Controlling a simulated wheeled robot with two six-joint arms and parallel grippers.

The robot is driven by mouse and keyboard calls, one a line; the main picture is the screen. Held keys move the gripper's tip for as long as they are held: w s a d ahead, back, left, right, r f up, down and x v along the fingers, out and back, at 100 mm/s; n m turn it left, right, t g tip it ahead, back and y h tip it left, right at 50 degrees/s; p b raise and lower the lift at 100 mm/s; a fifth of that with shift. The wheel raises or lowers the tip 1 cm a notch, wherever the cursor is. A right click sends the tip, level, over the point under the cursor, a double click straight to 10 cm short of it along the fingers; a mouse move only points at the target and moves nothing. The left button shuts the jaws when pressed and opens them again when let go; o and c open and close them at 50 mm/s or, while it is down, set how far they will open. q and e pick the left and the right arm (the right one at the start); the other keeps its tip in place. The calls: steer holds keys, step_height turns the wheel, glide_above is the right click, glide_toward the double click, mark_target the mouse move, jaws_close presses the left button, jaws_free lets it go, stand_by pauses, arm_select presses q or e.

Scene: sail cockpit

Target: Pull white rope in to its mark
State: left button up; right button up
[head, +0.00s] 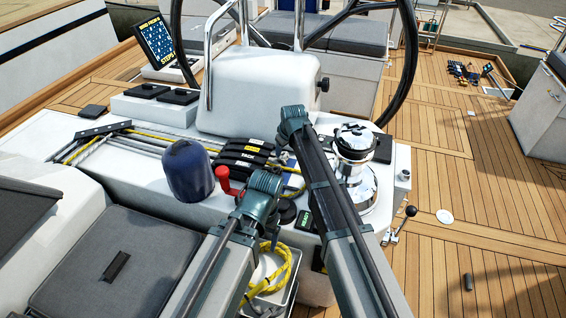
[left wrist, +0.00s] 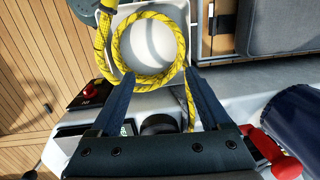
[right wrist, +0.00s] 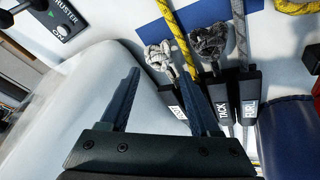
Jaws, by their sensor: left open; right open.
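A whitish knotted rope end (right wrist: 157,55) shows in the right wrist view beside a yellow rope (right wrist: 176,28); I cannot tell for sure that it is the white rope, and I see no mark. A grey knotted rope (right wrist: 207,43) is beside it. Black clutches marked TACK (right wrist: 220,100) and FURL (right wrist: 248,100) stand below. My right gripper (right wrist: 160,76) is open and empty, its right finger in front of another clutch. My left gripper (left wrist: 158,74) is open and empty by a white bin (left wrist: 203,20) with coiled yellow rope (left wrist: 135,22). In the head view the fingertips are hidden.
A chrome winch (head: 356,175) stands right of my arms. A red handle (head: 226,181) and a dark blue cylinder (head: 187,170) stand left of them. A white pedestal (head: 258,95) and wheel are behind. Teak deck on the right is mostly clear.

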mark_target(283, 155)
steer(key=b+x, duration=0.6)
steer(key=x, duration=0.2)
steer(key=shift+w, duration=0.1)
jaws_close()
